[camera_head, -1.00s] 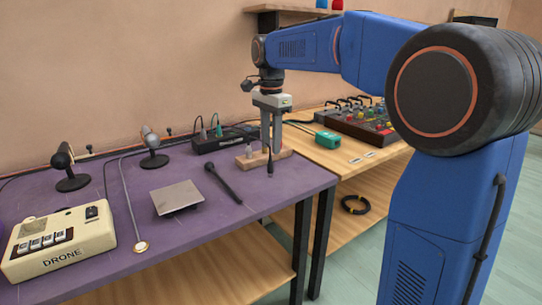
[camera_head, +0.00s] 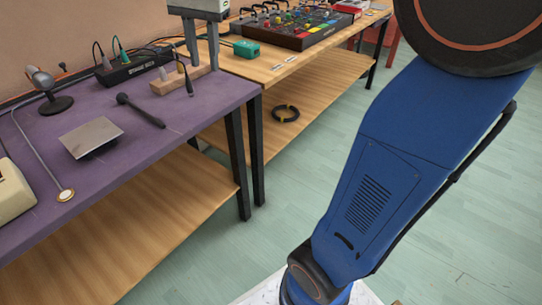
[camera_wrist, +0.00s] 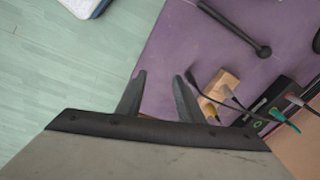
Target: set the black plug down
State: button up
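The black plug (camera_head: 189,84) shows upright at the front side of a small wooden block (camera_head: 163,87) on the purple table. I cannot tell whether it is seated in the block or stands against it. My gripper (camera_head: 203,66) is above the block, its fingers spread apart. In the wrist view my gripper (camera_wrist: 159,74) is open, with only bare purple tabletop between the fingertips. The black plug (camera_wrist: 191,79) shows beside the right finger there, outside the gap, at the edge of the wooden block (camera_wrist: 222,84).
Behind is a black box (camera_head: 130,68) with cables. A green box (camera_head: 246,48) is on the wooden table.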

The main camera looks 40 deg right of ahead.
jog(key=s+d+f+n+t, duration=0.1)
jog(key=s+d+f+n, duration=0.1)
jog(key=s+f+n, duration=0.3)
jog(key=s+d+f+n+t, duration=0.2)
jog(key=s+f+n, duration=0.3)
jog(key=s+f, duration=0.9)
jog(key=s, duration=0.5)
jog(key=shift+n+t, duration=0.3)
jog(key=shift+a+r, duration=0.1)
